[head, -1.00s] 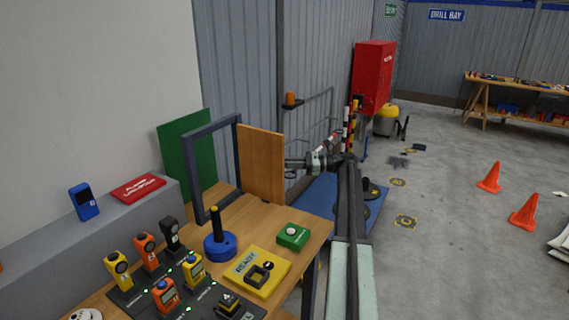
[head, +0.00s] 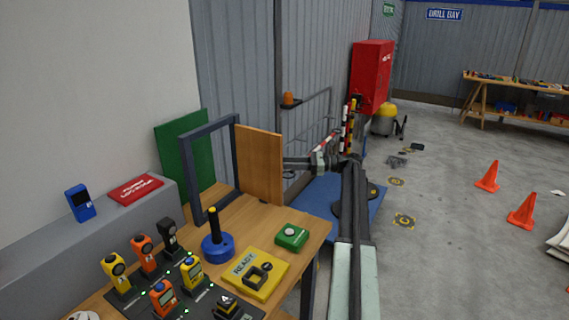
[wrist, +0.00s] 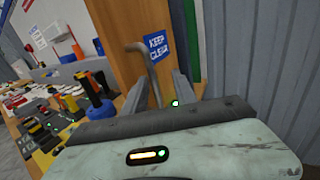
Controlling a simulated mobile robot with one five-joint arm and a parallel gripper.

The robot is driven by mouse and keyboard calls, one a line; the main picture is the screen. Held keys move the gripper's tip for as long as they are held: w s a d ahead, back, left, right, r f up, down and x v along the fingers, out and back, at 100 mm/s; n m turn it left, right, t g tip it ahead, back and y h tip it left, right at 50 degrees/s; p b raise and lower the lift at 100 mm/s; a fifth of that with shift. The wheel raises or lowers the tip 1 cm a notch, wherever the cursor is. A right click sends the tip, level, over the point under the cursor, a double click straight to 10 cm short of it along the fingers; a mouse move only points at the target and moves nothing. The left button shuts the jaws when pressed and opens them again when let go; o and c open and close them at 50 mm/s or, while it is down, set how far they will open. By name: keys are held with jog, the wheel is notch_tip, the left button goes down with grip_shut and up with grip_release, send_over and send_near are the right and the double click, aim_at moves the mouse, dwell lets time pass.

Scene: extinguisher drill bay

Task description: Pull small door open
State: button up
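The small door (head: 259,165) is a wooden panel on a dark upright frame (head: 190,180) on the table. It stands swung out at an angle from the frame, which is open to its left. In the wrist view the door (wrist: 122,62) carries a blue "KEEP CLEAR" sign (wrist: 156,46) and a bent grey handle (wrist: 151,66). My gripper (wrist: 160,88) is open, with its fingers apart and the handle's bar showing between them. I cannot tell whether a finger touches the bar. In the head view the door hides the handle and my fingertips.
The wooden table (head: 200,262) holds a blue base with a black lever (head: 218,245), a yellow "READY" plate (head: 255,272), a green button box (head: 292,236) and several handheld devices. A green panel (head: 185,155) stands behind the frame. Orange cones (head: 522,211) stand on open floor at right.

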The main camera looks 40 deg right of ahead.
jog(key=v, duration=0.5)
jog(key=shift+s+d, duration=0.1)
jog(key=shift+d, duration=0.1)
